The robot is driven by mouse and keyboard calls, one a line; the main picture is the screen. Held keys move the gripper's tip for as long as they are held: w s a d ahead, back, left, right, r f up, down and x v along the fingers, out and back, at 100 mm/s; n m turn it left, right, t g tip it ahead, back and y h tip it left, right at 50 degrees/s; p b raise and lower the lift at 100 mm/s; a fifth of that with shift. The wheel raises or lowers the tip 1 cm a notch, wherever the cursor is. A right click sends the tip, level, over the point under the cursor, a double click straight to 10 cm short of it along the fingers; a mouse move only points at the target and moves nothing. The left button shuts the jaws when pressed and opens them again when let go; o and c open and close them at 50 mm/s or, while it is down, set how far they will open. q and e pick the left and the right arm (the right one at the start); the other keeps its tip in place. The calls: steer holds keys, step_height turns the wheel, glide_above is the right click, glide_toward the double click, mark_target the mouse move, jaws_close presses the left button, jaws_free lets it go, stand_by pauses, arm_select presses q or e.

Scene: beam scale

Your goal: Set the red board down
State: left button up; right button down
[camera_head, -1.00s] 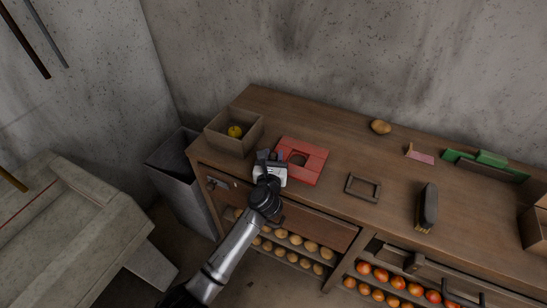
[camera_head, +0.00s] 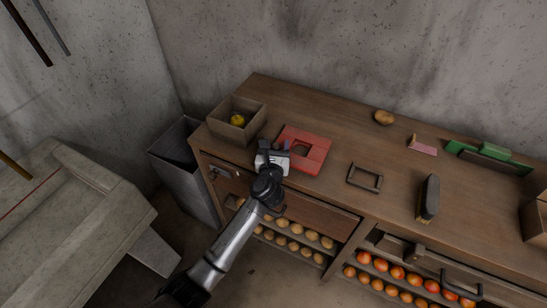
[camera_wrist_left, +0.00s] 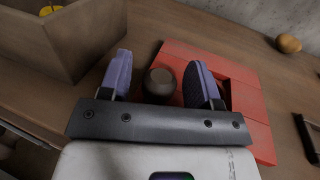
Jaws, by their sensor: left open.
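The red board (camera_head: 314,157) lies flat on the wooden counter, with a dark opening near its middle. It also shows in the left wrist view (camera_wrist_left: 256,118), partly covered by one finger. My left gripper (camera_head: 273,147) is at the board's left side. In the left wrist view the gripper (camera_wrist_left: 160,66) has its two purple-padded fingers spread apart. A dark round knob-like thing (camera_wrist_left: 160,83) shows between the fingers beside the board; I cannot tell if it is fixed to the board. The fingers do not visibly grip anything. My right gripper is out of view.
An open box (camera_head: 222,131) with a yellow thing inside stands left of the board. A small dark frame (camera_head: 352,178), a dark brush-like block (camera_head: 430,197) and a potato (camera_head: 384,118) are to the right. Counter is bare around the frame. Shelves below hold potatoes and oranges.

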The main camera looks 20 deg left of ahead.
arm_select(q)
steer(key=v, duration=1.1)
steer(key=shift+s+p, duration=0.35)
steer(key=shift+s, duration=0.05)
steer(key=shift+d+f, duration=0.1)
